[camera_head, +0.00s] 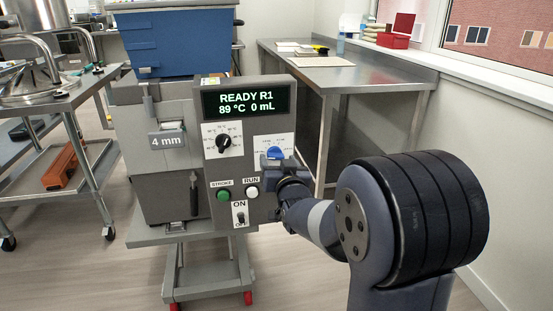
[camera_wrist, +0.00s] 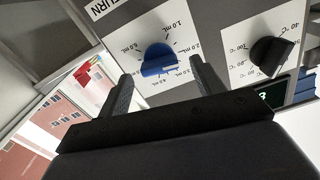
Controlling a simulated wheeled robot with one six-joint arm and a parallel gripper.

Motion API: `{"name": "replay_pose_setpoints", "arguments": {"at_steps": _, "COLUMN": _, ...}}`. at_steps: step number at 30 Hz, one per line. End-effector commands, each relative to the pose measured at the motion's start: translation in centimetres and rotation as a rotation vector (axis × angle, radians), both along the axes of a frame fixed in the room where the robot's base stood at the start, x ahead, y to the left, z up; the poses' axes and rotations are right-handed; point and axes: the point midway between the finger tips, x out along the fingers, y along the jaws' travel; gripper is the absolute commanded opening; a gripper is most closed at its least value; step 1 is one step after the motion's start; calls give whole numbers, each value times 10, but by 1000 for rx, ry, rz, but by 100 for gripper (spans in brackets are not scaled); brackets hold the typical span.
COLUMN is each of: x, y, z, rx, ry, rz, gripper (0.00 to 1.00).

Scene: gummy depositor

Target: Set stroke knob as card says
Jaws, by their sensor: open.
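The blue stroke knob (camera_head: 275,153) sits on a white mL dial plate on the grey machine's control panel. In the wrist view the blue knob (camera_wrist: 158,60) is ringed by mL marks such as 1.0, 2.0, and 6.0 mL; its exact setting is too small to tell. My gripper (camera_head: 272,165) is at the panel just below the knob. In the wrist view my gripper (camera_wrist: 161,70) is open, with one finger on each side of the knob and no clear contact. I cannot make out a settings card.
The display (camera_head: 246,102) reads READY R1, 89 °C, 0 mL. A black temperature knob (camera_head: 223,142), green STROKE button (camera_head: 224,195), white RUN button (camera_head: 252,192) and ON switch (camera_head: 240,217) are close by. A steel bench (camera_head: 370,74) stands behind right.

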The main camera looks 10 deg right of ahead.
Motion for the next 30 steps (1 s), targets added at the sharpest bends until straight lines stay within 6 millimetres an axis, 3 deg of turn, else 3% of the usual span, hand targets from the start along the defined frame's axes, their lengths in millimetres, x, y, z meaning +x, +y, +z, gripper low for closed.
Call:
{"name": "replay_pose_setpoints", "arguments": {"at_steps": 6, "x": 22, "y": 0, "z": 0, "rx": 0, "ry": 1, "rz": 0, "gripper": 64}}
{"name": "replay_pose_setpoints", "arguments": {"at_steps": 17, "x": 27, "y": 0, "z": 0, "rx": 0, "ry": 1, "rz": 0, "gripper": 64}}
{"name": "replay_pose_setpoints", "arguments": {"at_steps": 30, "x": 27, "y": 0, "z": 0, "rx": 0, "ry": 1, "rz": 0, "gripper": 29}}
